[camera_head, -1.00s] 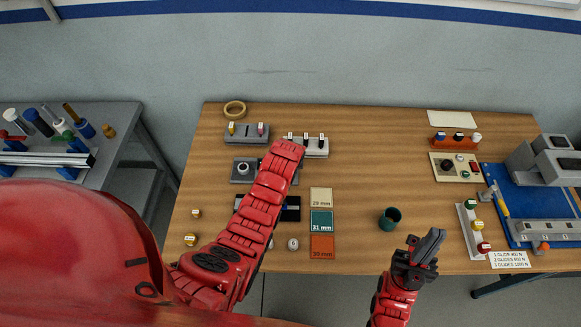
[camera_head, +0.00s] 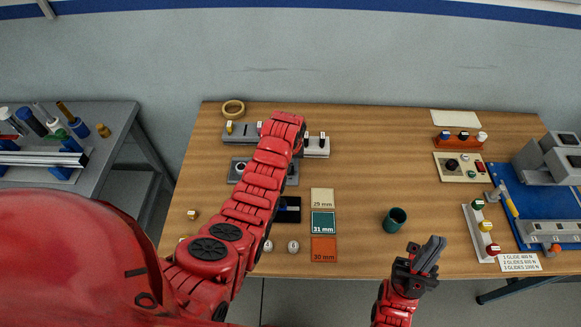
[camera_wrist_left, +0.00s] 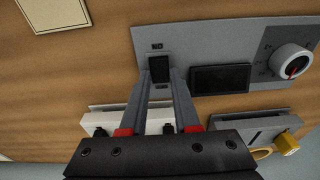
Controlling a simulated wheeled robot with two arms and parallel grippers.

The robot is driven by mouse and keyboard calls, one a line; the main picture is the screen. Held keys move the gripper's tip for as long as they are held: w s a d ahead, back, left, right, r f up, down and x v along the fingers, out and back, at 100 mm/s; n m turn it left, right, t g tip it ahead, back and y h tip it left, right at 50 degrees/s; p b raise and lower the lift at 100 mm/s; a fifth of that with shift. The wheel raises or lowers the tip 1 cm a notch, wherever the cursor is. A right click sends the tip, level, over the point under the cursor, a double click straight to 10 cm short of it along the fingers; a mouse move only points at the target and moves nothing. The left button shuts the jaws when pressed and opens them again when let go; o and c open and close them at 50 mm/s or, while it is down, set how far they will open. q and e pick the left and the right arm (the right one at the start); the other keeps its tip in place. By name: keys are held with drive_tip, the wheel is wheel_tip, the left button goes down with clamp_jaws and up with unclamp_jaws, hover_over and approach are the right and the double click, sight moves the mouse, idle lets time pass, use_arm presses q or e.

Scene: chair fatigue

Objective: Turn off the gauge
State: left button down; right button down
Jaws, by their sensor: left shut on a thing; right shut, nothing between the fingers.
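The gauge is a grey panel (camera_wrist_left: 210,45) with a white dial (camera_wrist_left: 292,61), a dark blank-looking display (camera_wrist_left: 221,79) and a black switch (camera_wrist_left: 159,67) with small labels above and below it. In the head view the gauge (camera_head: 236,178) lies on the table, mostly hidden behind my left arm. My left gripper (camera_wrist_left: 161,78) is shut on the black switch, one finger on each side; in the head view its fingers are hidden. My right gripper (camera_head: 431,255) is shut and empty at the table's front edge, far from the gauge.
A white block with black pegs (camera_head: 317,148) and a grey holder (camera_head: 235,131) stand behind the gauge. Cards marked 29 mm (camera_head: 322,197), 31 mm (camera_head: 323,223) and 30 mm (camera_head: 323,249) lie in front. A green cup (camera_head: 395,220) stands right of them, with bare table around it.

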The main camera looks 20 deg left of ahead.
use_arm(q)
drive_tip(key=c, duration=0.6)
unclamp_jaws()
drive_tip(key=shift+c, duration=0.2)
drive_tip(key=shift+r, duration=0.1)
drive_tip(key=shift+r+b, duration=0.35)
drive_tip(key=shift+r, duration=0.2)
drive_tip(key=r+b, duration=0.1)
drive_tip(key=r, duration=0.3)
drive_tip(key=shift+s+b, duration=0.2)
drive_tip(key=shift+b, duration=0.1)
wheel_tip(320, 180, up, 12)
drive_tip(key=s+p, duration=0.1)
drive_tip(key=p, duration=1)
drive_tip(key=shift+s+d, duration=0.3)
drive_tip(key=shift+s, duration=0.05)
